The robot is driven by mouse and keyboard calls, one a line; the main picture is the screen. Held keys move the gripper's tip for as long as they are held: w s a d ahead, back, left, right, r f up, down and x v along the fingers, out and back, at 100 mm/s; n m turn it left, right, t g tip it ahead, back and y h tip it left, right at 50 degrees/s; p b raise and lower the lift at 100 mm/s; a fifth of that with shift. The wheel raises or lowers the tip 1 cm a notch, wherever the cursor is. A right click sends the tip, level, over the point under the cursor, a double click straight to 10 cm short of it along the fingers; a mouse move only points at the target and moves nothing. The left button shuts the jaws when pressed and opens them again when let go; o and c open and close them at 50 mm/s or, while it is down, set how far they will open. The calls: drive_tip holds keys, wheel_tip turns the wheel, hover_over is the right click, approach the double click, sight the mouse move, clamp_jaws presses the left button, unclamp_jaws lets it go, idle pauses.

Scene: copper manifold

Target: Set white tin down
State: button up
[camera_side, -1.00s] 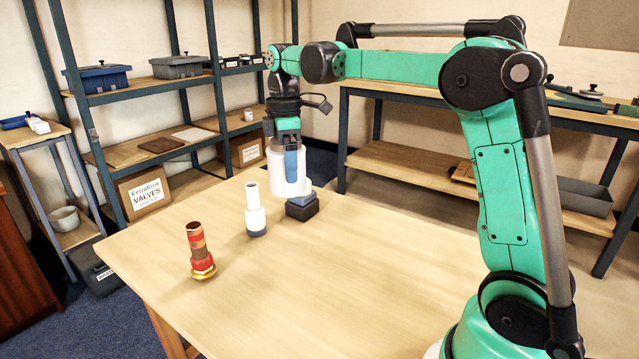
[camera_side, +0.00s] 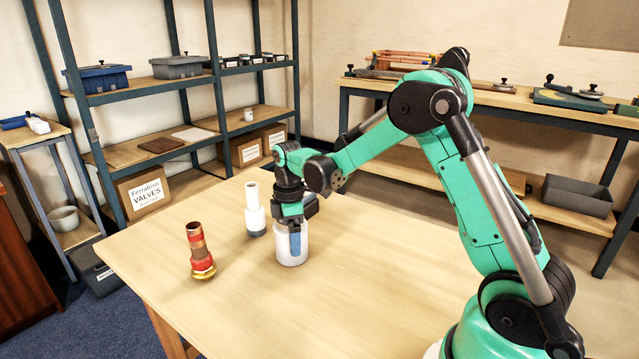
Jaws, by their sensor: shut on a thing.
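The white tin (camera_side: 283,254) is upright at the middle-left of the wooden table (camera_side: 380,275). My gripper (camera_side: 295,243) points down over it, with a blue finger against its near side, and is shut on it. The tin's base appears to be at the tabletop; I cannot tell whether it bears on it fully. My gripper and wrist hide the tin's top.
A white bottle-shaped piece with a grey base (camera_side: 255,212) stands just left of and behind the tin. A red and copper fitting (camera_side: 200,252) stands farther left. The front and right tabletop is clear.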

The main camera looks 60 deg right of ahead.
drive_tip(key=shift+f, duration=0.2)
drive_tip(key=o, duration=1.3)
drive_tip(key=shift+r, duration=0.15)
